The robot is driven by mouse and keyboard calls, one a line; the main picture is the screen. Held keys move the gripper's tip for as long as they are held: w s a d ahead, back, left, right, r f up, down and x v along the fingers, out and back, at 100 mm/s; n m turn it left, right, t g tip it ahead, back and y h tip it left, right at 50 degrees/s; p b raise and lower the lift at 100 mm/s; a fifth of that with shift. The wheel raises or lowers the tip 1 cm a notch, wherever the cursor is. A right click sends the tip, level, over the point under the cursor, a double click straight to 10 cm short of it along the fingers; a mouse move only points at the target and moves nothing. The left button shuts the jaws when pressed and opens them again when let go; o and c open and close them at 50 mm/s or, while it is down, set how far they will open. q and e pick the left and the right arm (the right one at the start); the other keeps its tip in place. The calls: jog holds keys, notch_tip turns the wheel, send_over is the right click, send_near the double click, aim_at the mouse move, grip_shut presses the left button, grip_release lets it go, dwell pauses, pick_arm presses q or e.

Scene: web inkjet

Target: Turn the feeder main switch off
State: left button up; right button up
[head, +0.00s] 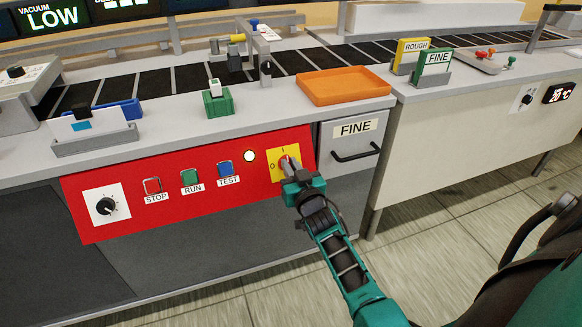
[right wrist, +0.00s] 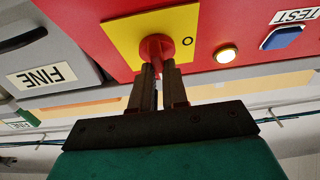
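The feeder main switch is a red knob (right wrist: 157,46) on a yellow plate (head: 277,166), at the right end of the red control panel. In the head view the plate has an I mark at its top and a 0 at its left. My right gripper (head: 290,165) is at the knob, and in the right wrist view its two fingers (right wrist: 158,75) are close together with the knob between their tips. My left gripper is not in view.
A lit round lamp (head: 249,156) is left of the switch, then TEST (head: 226,169), RUN (head: 190,177) and STOP (head: 153,186) buttons and a black dial (head: 105,206). A FINE drawer (head: 351,146) is close on the right. An orange tray (head: 345,85) stands above.

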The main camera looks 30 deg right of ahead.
grip_shut()
pick_arm(q)
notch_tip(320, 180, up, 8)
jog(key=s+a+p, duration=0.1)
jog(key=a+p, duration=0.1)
jog(key=p, duration=0.8)
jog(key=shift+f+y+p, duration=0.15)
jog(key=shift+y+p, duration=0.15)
jog(key=shift+p, duration=0.1)
pick_arm(e)
jog(key=n+g+y, duration=0.1)
jog(key=n+y, duration=0.1)
jog(key=n, duration=0.5)
jog(key=n+g+y, duration=0.2)
jog(key=n+y, duration=0.1)
jog(key=n, duration=0.4)
jog(key=n+g+y, duration=0.1)
jog(key=n+y, duration=0.2)
jog(key=n, duration=0.4)
jog(key=shift+w+d+r+g, duration=0.1)
jog(key=shift+d+r+g, duration=0.15)
jog(key=shift+g, duration=0.15)
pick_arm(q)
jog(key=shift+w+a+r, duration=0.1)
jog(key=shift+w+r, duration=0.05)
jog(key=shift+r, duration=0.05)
pick_arm(e)
jog(key=shift+f+n, duration=0.1)
jog(key=shift+n, duration=0.3)
